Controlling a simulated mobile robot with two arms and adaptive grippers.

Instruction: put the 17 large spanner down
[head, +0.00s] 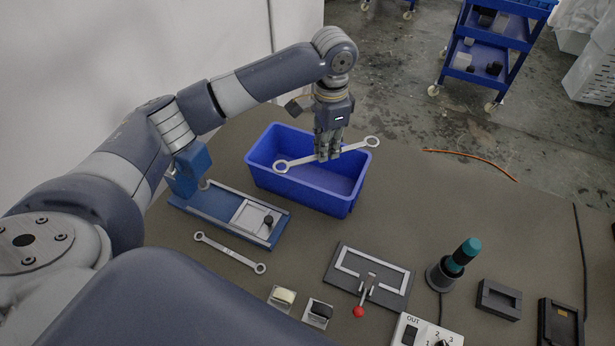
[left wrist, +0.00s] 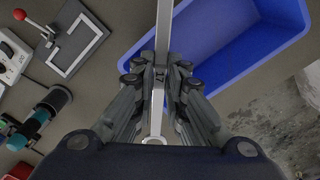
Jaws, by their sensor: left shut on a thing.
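My left gripper (head: 327,150) is shut on a long light-grey spanner (head: 296,164) with a ring at each end. It holds the spanner by its middle, above the blue bin (head: 350,200). The spanner's right ring reaches past the bin's right rim. In the left wrist view the gripper (left wrist: 161,82) grips the spanner's shaft (left wrist: 164,25), with the blue bin (left wrist: 225,75) behind and to the right. A second, smaller-looking spanner (head: 229,252) lies on the table in front of the blue slide fixture. I cannot read any size marking. My right gripper is not in view.
A blue slide fixture (head: 205,205) stands left of the bin. A dark plate with a red-knobbed lever (head: 359,311), a teal-handled tool in a holder (head: 462,255) and a control box (head: 425,332) stand front right.

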